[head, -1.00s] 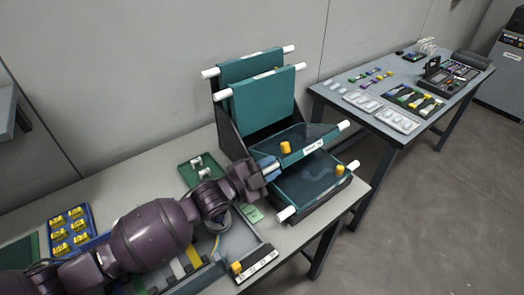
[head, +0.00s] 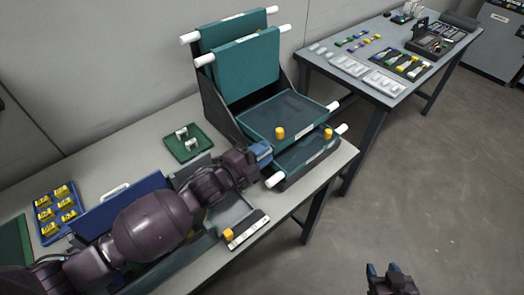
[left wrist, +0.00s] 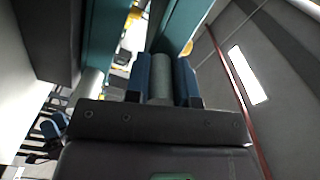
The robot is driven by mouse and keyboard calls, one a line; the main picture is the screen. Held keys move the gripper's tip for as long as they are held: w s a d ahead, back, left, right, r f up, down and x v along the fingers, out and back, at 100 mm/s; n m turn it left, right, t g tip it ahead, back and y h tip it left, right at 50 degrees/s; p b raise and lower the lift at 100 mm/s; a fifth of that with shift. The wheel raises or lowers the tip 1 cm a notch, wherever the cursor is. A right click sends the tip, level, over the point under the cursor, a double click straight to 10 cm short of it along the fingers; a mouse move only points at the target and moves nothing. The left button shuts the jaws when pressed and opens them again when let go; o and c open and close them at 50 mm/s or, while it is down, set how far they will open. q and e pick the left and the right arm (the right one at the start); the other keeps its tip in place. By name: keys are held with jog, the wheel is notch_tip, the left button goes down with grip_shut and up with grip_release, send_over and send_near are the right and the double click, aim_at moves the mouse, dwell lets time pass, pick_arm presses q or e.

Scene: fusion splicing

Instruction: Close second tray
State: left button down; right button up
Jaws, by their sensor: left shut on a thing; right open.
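The second tray (head: 285,108) is a teal panel with a yellow knob and white rod ends. It lies just above the lowest teal tray (head: 300,157), with a narrow gap between their front edges. My left gripper (head: 262,153) is shut on the left white rod end of the second tray; the left wrist view shows the pale rod (left wrist: 161,78) between its blue fingers. Two more teal trays (head: 248,68) stand upright at the back of the black stand (head: 212,112). My right gripper (head: 383,268) is open and empty, low over the floor.
A green tray (head: 177,153) with white parts and a blue tray (head: 46,228) of yellow pieces lie left on the bench. A blue panel (head: 100,212) with a handle stands behind my left arm. A second table (head: 385,97) holds tools. The floor between is clear.

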pick_arm(q)
jog(key=c, duration=1)
grip_release()
jog(key=shift+o, duration=0.2)
jog(key=shift+a, duration=0.15)
jog(key=v, duration=1)
jog(key=shift+s+a, duration=0.2)
jog(key=shift+s, duration=0.05)
